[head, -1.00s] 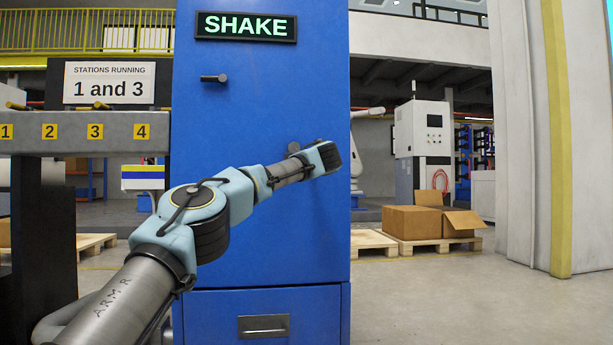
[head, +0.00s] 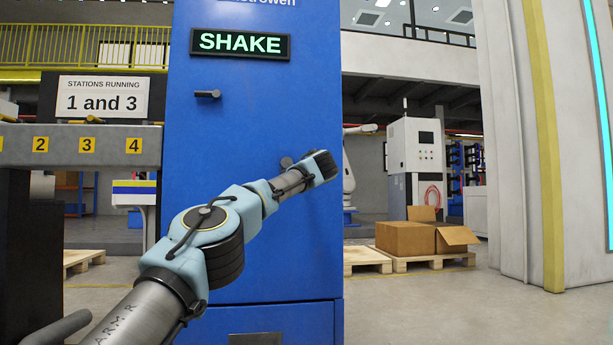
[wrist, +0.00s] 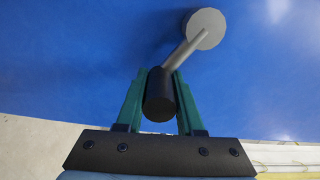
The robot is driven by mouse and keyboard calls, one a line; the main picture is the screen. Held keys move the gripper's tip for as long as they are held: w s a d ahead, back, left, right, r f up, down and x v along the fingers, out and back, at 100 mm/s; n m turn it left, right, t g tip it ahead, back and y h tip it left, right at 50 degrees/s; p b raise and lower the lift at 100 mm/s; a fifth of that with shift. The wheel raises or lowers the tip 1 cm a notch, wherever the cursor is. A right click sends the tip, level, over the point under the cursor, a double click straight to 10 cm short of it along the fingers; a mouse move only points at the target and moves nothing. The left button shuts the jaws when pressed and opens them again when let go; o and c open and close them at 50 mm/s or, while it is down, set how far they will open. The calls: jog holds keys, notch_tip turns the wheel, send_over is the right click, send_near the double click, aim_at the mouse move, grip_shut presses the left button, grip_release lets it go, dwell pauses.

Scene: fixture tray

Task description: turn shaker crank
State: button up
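The shaker crank shows in the wrist view as a round light-grey hub (wrist: 205,28) on a blue panel, with a grey arm running down-left to a black handle (wrist: 160,95). My gripper (wrist: 161,82) has its two green fingers on either side of the black handle, and they appear closed against it. In the head view, part of the crank's hub (head: 287,162) shows beside my wrist on the blue cabinet (head: 230,140). My fingers and the handle are hidden there behind my wrist. A lit sign reading SHAKE (head: 240,43) is on the cabinet.
A dark peg-like handle (head: 207,94) sticks out of the cabinet, up-left of my wrist. A grey numbered rail (head: 60,146) with a sign reading "1 and 3" (head: 102,97) stands at left. Open boxes (head: 405,238) on a pallet and bare floor lie at right.

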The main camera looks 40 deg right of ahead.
jog(key=o, duration=0.4)
jog(key=shift+w+a, duration=0.15)
jog(key=shift+s+a+b, duration=0.1)
jog(key=shift+s+b, duration=0.3)
jog(key=shift+s, duration=0.05)
jog(key=shift+b+v, duration=1.05)
jog(key=shift+v, duration=3.95)
